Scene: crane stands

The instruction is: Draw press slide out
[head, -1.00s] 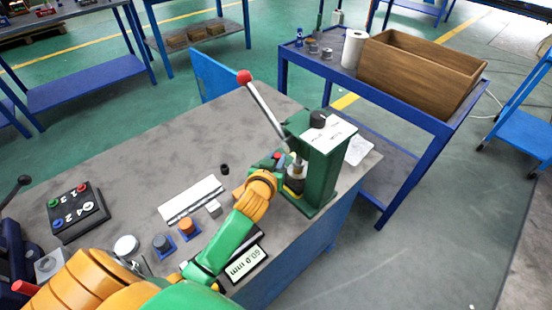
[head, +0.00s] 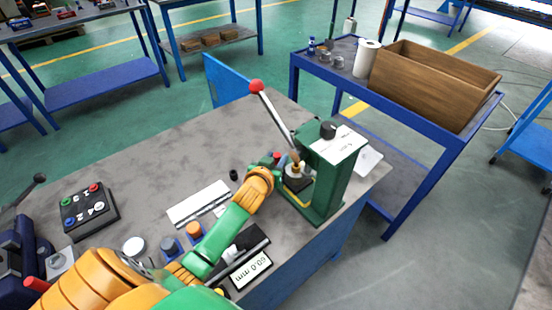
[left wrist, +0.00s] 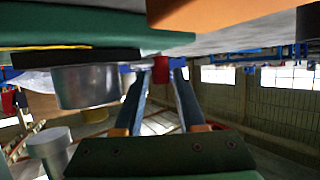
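The green press (head: 326,180) stands at the right end of the grey bench, its lever (head: 272,118) with a red knob raised to the left. A yellow and black part (head: 297,184) shows low in its opening, below a pale cylinder; I cannot tell how far the slide is out. My left gripper (head: 277,163) is at the press's left side, its fingers mostly hidden in the head view. In the left wrist view its two fingers (left wrist: 161,80) stand apart, with a small red piece (left wrist: 161,69) between or just beyond their tips. Contact is unclear. My right gripper is not in view.
On the bench are a button box (head: 89,208), a white strip (head: 199,203), small cylinders (head: 193,231) and a display reading 60.0 mm (head: 254,269). A blue cart (head: 431,124) with a wooden box (head: 437,85) stands behind the press. The bench's far middle is clear.

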